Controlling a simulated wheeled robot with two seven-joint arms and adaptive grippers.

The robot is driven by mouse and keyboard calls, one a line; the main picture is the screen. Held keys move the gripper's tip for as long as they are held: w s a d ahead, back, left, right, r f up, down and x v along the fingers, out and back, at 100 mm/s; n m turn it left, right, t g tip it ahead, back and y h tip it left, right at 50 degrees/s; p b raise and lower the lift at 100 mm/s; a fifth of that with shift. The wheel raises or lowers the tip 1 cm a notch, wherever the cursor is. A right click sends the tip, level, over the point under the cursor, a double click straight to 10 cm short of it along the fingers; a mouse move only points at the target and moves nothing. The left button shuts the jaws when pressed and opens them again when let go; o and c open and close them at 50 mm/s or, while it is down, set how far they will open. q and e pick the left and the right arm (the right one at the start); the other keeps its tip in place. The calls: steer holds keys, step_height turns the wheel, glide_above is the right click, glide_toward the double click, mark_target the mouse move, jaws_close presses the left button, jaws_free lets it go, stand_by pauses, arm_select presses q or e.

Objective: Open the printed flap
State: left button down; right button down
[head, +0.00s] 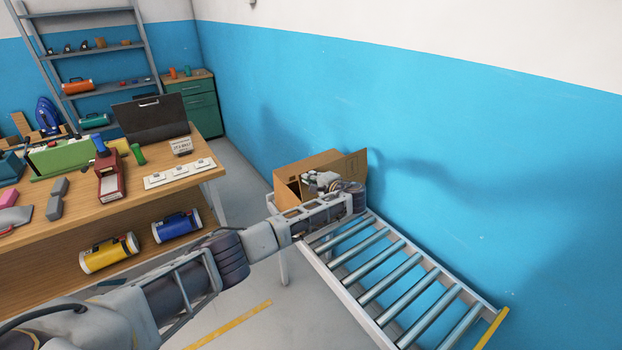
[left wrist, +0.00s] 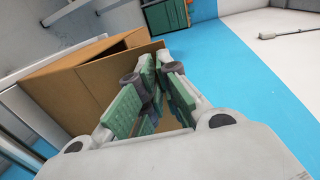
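A brown cardboard box (head: 302,163) stands at the far end of the roller conveyor, close to the blue wall. A flap (head: 355,166) with a faint printed mark stands out at its right side. My left gripper (head: 318,180) is in front of the box, beside that flap, and hides part of both. In the left wrist view, the box (left wrist: 75,88) fills the left side, with a dark gap along its upper edge. The green-padded fingers of my left gripper (left wrist: 155,66) overlap the cardboard, tips close together. Whether they grip or touch cardboard is unclear. My right gripper is out of view.
The roller conveyor (head: 393,277) runs from the box toward the lower right, its rollers empty. A wooden workbench (head: 150,187) with tools stands at the left. A green cabinet (head: 200,104) and grey shelf rack stand behind. The blue wall (head: 450,130) bounds the right.

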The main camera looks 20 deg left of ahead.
arm_select(q)
steer(key=shift+s+f, duration=0.15)
steer(key=shift+f, duration=0.3)
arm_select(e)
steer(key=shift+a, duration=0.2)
arm_select(q)
steer(key=c, duration=1.9)
jaws_free()
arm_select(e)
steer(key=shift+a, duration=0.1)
arm_select(q)
steer(key=shift+r, duration=0.1)
